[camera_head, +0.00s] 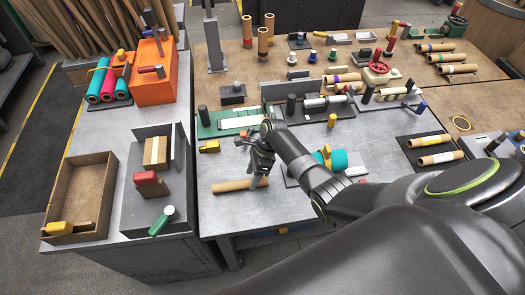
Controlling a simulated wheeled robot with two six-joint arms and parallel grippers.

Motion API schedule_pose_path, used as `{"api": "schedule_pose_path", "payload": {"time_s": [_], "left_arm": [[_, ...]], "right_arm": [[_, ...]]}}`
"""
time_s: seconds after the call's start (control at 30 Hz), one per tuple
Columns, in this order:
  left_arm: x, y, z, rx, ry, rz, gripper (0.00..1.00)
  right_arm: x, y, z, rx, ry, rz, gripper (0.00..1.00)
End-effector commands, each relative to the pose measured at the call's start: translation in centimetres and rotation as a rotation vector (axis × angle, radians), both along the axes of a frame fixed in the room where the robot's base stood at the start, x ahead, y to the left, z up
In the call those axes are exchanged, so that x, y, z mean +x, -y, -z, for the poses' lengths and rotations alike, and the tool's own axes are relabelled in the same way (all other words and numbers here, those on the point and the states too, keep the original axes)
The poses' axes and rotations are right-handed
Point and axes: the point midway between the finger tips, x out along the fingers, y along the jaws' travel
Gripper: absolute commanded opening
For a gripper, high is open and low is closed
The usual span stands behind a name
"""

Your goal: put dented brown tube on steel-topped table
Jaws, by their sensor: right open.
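A brown tube (232,186) lies on its side on the grey metal-looking top of the middle table (222,214), near its front edge. I cannot make out a dent at this size. My right gripper (258,176) is open and points down over the tube's right part. Its fingers hide a little of the tube, and I cannot tell whether they touch it. A second table with a grey steel-looking top (98,135) stands to the left. My left gripper is out of view.
A teal roll (338,160) lies right of my gripper. A black mat (430,150) with brown tubes is further right. Tools crowd the back.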

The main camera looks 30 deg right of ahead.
Motion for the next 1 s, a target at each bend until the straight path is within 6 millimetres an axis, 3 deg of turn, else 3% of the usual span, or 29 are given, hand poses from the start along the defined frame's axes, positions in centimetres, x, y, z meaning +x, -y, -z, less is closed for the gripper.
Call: {"api": "schedule_pose_path", "payload": {"time_s": [0.6, 0.8, 1.0], "left_arm": [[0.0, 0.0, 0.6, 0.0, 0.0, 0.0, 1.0], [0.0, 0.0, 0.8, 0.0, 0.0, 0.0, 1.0], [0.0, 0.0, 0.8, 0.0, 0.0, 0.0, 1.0]], "right_arm": [[0.9, 5.5, -12.0, -0.001, 0.005, 0.0, 0.55], [1.0, 6.2, -13.8, 0.0, 0.002, 0.0, 0.55], [1.0, 6.3, -14.1, 0.001, 0.002, 0.0, 0.55]]}}
